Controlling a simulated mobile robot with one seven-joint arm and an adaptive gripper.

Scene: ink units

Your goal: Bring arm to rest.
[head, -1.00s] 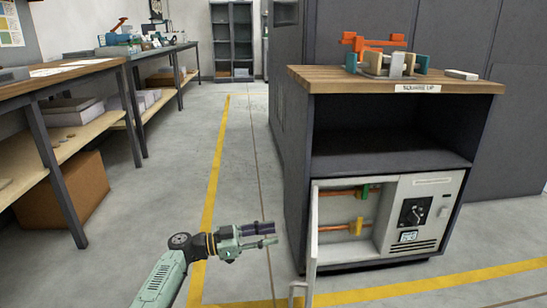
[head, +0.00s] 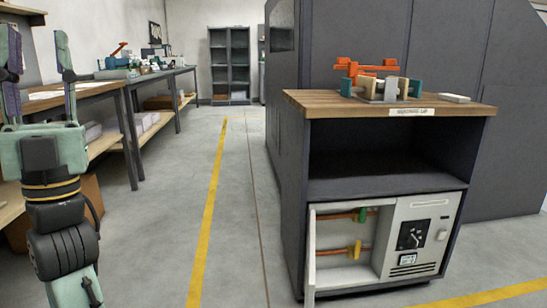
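My gripper (head: 37,50) is at the left edge of the head view, raised close to the camera with its fingers pointing up. Its two fingers stand wide apart with nothing between them. My arm's pale green and black wrist (head: 62,250) shows below it. The gripper appears in front of the left workbench (head: 100,88) and hides part of it. It is well apart from the cabinet on the right.
A dark cabinet (head: 282,190) with a wooden top stands at right. Its lower unit (head: 415,240) has an open door (head: 311,250) at the left. Coloured parts (head: 372,72) sit on top. The floor aisle (head: 235,180) between bench and cabinet is clear.

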